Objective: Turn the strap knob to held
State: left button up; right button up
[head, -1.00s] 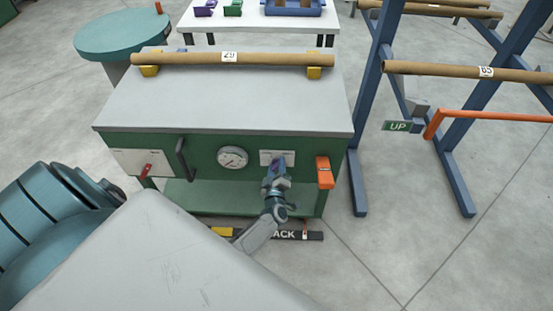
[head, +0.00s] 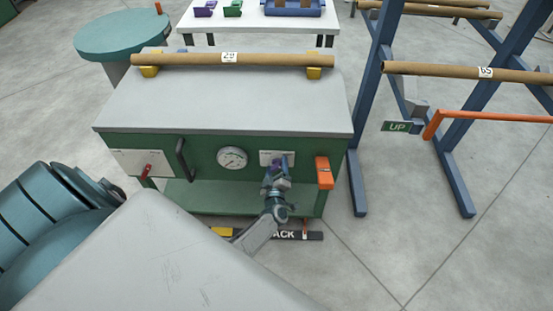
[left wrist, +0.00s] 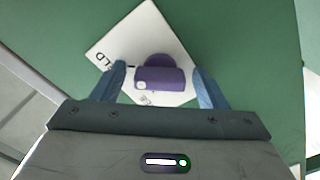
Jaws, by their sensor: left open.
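The strap knob (left wrist: 160,76) is purple, with a pale dot near one end of its grip bar. It sits on a white label plate (left wrist: 112,45) on the green front panel. The letters "LD" show at the plate's left; other lettering below the knob is partly hidden. My left gripper (left wrist: 160,70) is open, with one blue finger on each side of the knob. Small gaps show between the fingers and the bar. In the head view my left gripper (head: 276,172) is in front of the plate and covers most of the knob. My right gripper is out of view.
The green cabinet (head: 210,150) also bears a round gauge (head: 232,158), a black handle (head: 186,160), a red lever (head: 147,171) and an orange block (head: 324,172) right of my gripper. A cardboard tube (head: 190,59) rests on top. A blue rack (head: 367,110) stands right.

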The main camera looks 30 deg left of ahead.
pick_arm(q)
jog(key=v, duration=1)
jog(key=shift+s+b, duration=0.35)
jog(key=shift+d, duration=0.15)
jog(key=s+d+f+m+g+h, duration=0.2)
jog(key=s+f+m+h, duration=0.4)
jog(key=f, duration=0.5)
jog(key=s+d+f+m+g+h, duration=0.25)
jog(key=s+f+m, duration=0.25)
jog(key=s+f, duration=0.45)
jog(key=s+a+f+m+g, duration=0.2)
jog(key=s+f+g, duration=0.2)
jog(key=s+f, duration=0.3)
jog(key=s+a+f+m+g, duration=0.3)
jog(key=s+f+g, duration=0.2)
jog(key=s, duration=1.3)
jog(key=shift+f+m, duration=0.3)
jog(key=shift+f, duration=0.55)
